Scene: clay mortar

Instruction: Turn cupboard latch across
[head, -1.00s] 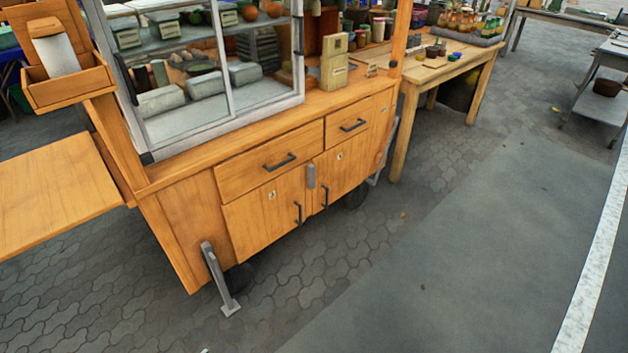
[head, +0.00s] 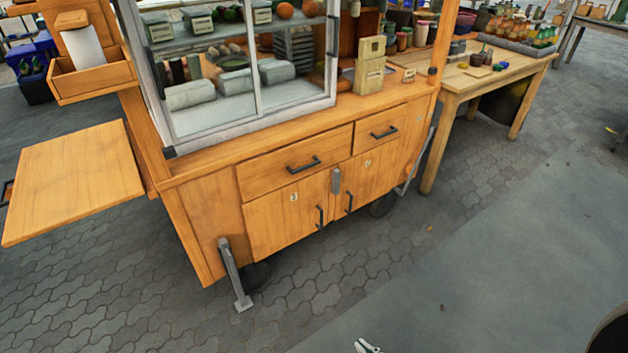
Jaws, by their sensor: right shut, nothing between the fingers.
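The cupboard latch (head: 336,181) is a small grey upright bar at the top of the seam between the two wooden cupboard doors. It stands vertical. The left door (head: 280,222) and the right door (head: 375,178) look closed, each with a dark handle by the seam. Only the tip of my right gripper (head: 367,346) shows, at the bottom edge of the head view. It is shut and empty, well below the latch in the picture and apart from the cart. My left gripper is not in view.
Two drawers with dark handles (head: 303,164) sit above the doors. A grey prop leg (head: 234,275) stands at the cart's front left corner. A side shelf (head: 75,180) juts left, and a wooden table (head: 480,85) stands at right. Open paving (head: 320,290) lies before the cart.

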